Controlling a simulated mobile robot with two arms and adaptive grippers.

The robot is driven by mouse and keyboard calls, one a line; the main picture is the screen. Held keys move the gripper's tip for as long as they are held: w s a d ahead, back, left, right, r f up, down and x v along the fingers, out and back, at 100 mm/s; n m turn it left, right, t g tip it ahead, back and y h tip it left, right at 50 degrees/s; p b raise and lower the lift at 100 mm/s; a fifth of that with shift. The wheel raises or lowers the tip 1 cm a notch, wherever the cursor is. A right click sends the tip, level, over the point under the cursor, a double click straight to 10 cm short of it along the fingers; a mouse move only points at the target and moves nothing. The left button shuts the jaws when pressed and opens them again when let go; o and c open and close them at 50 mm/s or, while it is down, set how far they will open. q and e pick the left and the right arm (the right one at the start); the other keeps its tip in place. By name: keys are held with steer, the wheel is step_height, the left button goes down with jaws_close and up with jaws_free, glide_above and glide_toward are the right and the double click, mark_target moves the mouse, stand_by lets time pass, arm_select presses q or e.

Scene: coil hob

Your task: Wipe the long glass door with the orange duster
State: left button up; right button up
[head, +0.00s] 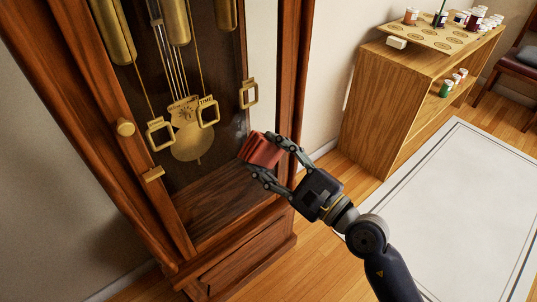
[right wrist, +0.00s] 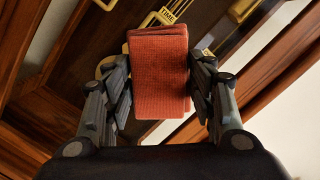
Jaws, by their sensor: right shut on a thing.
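The orange-red duster (head: 262,150) is held at the long glass door (head: 225,185) of a tall wooden clock, in front of its lower right part. My right gripper (head: 262,155) is shut on the duster, with a finger on each side of it. In the right wrist view the duster (right wrist: 160,75) sits between the two fingers, its flat face towards the camera. I cannot tell whether the duster touches the glass. Behind the glass hang brass weights and a round pendulum bob (head: 194,141). My left gripper is not in view.
A round brass knob (head: 125,128) and a small brass catch (head: 153,174) are on the door's left frame. A wooden shelf unit (head: 405,85) with small jars stands at the right. A pale rug (head: 455,215) lies on the floor.

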mark_target(238, 128)
steer(key=x, duration=0.3)
steer(key=shift+d, duration=0.15)
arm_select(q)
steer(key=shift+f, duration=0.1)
arm_select(e)
steer(key=shift+f+x, duration=0.15)
steer(key=shift+x, duration=0.5)
steer(key=shift+f+x, duration=0.15)
steer(key=shift+x, duration=0.55)
steer(key=shift+w, duration=0.3)
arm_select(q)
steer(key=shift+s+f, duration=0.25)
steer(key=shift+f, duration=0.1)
arm_select(e)
steer(key=shift+x, duration=0.8)
steer(key=shift+w+d, duration=0.1)
steer(key=shift+d, duration=0.1)
